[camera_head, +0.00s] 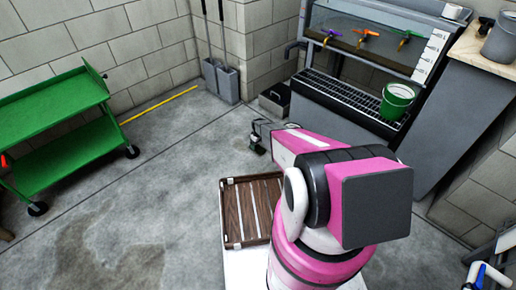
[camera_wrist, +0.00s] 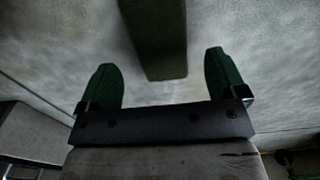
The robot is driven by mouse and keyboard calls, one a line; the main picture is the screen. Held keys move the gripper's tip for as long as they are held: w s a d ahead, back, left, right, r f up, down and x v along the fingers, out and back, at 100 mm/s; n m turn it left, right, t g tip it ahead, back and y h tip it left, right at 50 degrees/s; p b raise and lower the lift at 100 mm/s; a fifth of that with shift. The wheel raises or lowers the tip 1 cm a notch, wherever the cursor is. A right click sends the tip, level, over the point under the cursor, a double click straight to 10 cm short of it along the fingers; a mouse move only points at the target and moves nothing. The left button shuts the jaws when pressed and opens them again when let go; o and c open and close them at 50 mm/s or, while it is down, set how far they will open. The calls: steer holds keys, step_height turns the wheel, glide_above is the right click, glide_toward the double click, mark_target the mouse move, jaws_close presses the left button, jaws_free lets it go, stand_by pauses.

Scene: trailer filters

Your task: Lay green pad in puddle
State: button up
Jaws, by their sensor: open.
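My gripper (camera_wrist: 163,85) is open, with its two dark green fingers spread apart in the wrist view. A dark green block (camera_wrist: 158,40), which looks like the green pad, shows between and beyond the fingers, with a gap on each side. It runs out of the top of the picture. In the head view my gripper (camera_head: 257,143) is small and dark, low over the floor in front of the sink unit; I cannot make out the pad apart from the fingers there. A brownish, wet-looking patch (camera_head: 125,265), possibly the puddle, lies on the floor at lower left.
A green cart (camera_head: 60,165) stands at left, with a yellow strip (camera_head: 158,104) on the floor behind it. A sink unit (camera_head: 345,97) with a green bucket (camera_head: 397,101) stands at upper right. A slatted wooden tray (camera_head: 232,240) is beside my arm. The left-middle floor is clear.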

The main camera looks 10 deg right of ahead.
mark_target(258, 149)
steer(key=s+r+m, duration=0.1)
steer(key=s+r, duration=0.5)
steer(key=r, duration=0.7)
steer(key=s+r+m, duration=0.1)
steer(key=s+r, duration=0.5)
steer(key=r, duration=0.7)
steer(key=s+r+m, duration=0.5)
steer(key=s+r, duration=1.9)
steer(key=s, duration=0.1)
